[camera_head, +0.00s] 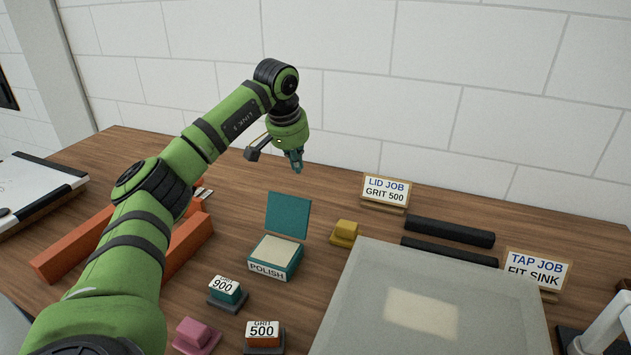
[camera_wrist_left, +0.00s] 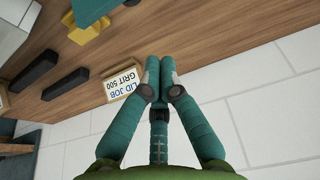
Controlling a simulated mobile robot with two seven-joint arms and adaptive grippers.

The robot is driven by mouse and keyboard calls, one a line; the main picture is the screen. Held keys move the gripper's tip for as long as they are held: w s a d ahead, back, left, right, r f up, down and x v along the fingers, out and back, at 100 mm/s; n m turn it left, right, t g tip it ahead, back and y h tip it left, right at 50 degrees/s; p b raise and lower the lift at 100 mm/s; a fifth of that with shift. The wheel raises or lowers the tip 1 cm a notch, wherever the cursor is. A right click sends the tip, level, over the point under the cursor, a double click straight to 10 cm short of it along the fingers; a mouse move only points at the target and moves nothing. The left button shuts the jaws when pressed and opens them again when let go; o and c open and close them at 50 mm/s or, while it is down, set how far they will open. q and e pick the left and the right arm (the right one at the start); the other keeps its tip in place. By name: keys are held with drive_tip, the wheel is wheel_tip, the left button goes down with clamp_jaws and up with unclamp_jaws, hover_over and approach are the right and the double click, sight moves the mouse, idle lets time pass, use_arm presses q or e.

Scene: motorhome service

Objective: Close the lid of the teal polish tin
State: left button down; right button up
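The teal polish tin (camera_head: 273,273) stands on the wooden table, with a white POLISH label on its front and a cream filling. Its square teal lid (camera_head: 288,216) stands open, roughly upright at the back edge. My left gripper (camera_head: 298,168) is in the air above and behind the tin, pointing down and apart from the lid. In the left wrist view its teal fingers (camera_wrist_left: 160,64) are together with nothing between them. Part of a teal piece, apparently the lid (camera_wrist_left: 90,9), shows at that view's top edge. My right gripper is not in view.
A yellow block (camera_head: 345,231) stands right of the lid. The LID JOB sign (camera_head: 386,190), black bars (camera_head: 449,231) and a large pale tray (camera_head: 350,318) lie further right. Grit blocks (camera_head: 225,288) and a pink block (camera_head: 196,334) are in front. Orange rails (camera_head: 75,246) lie left.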

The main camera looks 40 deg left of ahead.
sight(290, 213)
use_arm(q)
wheel_tip(290, 213, down, 8)
drive_tip(key=p, duration=0.3)
drive_tip(key=shift+s+d+r, duration=0.15)
drive_tip(key=shift+s+r, duration=0.05)
drive_tip(key=shift+s, duration=0.25)
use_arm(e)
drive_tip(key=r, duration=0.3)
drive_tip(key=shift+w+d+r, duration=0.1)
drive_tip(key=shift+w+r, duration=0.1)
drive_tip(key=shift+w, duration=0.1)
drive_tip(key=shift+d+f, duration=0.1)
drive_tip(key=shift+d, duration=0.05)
